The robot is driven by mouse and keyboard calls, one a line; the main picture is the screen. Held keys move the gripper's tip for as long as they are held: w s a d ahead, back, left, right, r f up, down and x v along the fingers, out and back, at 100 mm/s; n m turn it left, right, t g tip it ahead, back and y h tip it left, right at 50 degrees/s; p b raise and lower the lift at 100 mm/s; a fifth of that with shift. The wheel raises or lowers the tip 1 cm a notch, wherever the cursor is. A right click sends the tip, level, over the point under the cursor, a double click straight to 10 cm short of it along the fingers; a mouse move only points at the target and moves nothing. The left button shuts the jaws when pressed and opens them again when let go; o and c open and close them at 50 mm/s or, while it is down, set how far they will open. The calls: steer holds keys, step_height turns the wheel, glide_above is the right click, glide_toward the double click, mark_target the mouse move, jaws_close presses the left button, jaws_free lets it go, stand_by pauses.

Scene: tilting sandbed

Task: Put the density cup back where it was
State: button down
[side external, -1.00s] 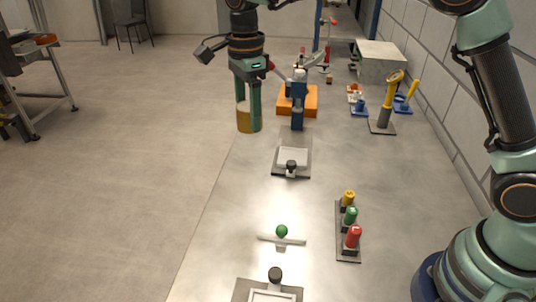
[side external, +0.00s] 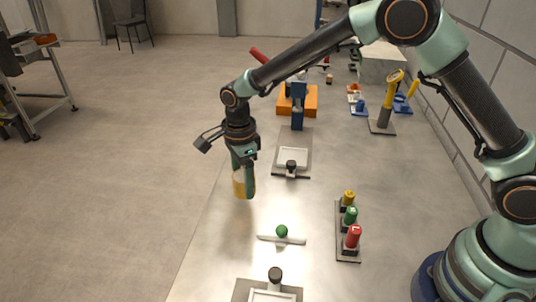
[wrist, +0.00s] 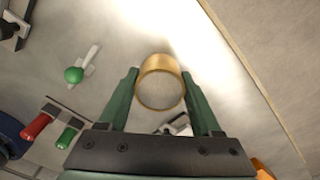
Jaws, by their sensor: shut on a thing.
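The density cup (side external: 240,185) is a short gold-yellow cylinder. My gripper (side external: 244,172) is shut on it, with one green finger on each side, and holds it near the left edge of the bench. In the wrist view the cup (wrist: 160,64) sits between the fingertips, and I look at its round, pale grey end. I cannot tell how far the cup is above the bench.
A white bar with a green knob (side external: 281,231) lies right of and nearer than the cup. A rack of yellow, green and red capped pieces (side external: 348,226) stands farther right. A grey plate (side external: 297,139) and an orange block (side external: 309,100) are behind. The bench between is clear.

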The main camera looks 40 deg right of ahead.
mark_target(244, 194)
steer(key=shift+f, duration=2.25)
steer(key=shift+f, duration=0.1)
steer(key=shift+c, duration=0.4)
jaws_free()
